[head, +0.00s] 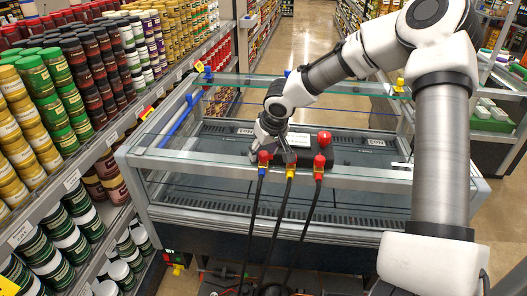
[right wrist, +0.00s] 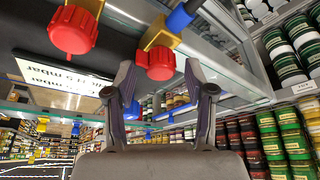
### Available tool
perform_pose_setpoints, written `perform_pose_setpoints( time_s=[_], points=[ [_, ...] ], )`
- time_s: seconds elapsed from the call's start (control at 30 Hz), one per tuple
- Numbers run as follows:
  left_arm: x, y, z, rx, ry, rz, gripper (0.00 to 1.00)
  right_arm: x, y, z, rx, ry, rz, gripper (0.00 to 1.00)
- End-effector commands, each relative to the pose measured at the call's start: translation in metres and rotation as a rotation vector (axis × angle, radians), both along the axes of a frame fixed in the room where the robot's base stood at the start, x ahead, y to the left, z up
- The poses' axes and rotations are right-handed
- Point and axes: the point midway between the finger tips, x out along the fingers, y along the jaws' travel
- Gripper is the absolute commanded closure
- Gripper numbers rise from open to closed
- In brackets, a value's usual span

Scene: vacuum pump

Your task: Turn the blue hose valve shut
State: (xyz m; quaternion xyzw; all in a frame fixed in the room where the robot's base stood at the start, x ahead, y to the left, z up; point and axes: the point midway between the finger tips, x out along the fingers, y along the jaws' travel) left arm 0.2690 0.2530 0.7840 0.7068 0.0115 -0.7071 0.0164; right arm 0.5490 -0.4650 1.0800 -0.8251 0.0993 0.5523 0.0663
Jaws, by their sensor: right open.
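The blue hose valve shows in the right wrist view as a red knob (right wrist: 161,63) on a brass-coloured body with a blue fitting (right wrist: 182,17). In the head view its red knob (head: 263,156) is the leftmost of three on the front rail, with a blue fitting (head: 262,171) and dark hose below. My right gripper (head: 270,153) is above and behind this valve. In the right wrist view my right gripper (right wrist: 160,78) is open, and the knob shows between and just beyond its fingertips. Contact cannot be told. My left gripper is not in view.
Another red knob (right wrist: 73,30) is close by in the right wrist view. In the head view, the yellow-fitted valve (head: 291,172) and red-fitted valve (head: 319,161) stand to the right. A black unit with a red button (head: 324,137) lies behind. Stocked shelves (head: 85,150) line the left.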

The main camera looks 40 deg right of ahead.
Motion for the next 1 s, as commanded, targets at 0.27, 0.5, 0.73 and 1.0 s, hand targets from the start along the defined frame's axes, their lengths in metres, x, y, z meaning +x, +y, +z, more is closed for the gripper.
perform_pose_setpoints(
  time_s=[0.27,0.5,0.73,1.0],
  points=[
    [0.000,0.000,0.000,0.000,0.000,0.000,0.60,-0.018,0.004,0.048,0.001,-0.003,0.001,0.46],
    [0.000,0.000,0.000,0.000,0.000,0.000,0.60,-0.025,0.006,0.065,0.001,0.001,0.000,0.46],
    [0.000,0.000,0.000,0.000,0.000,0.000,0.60,-0.025,0.006,0.065,0.001,0.001,0.000,0.46],
    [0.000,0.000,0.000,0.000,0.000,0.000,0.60,-0.025,0.006,0.065,0.001,0.001,0.000,0.46]
  ],
)
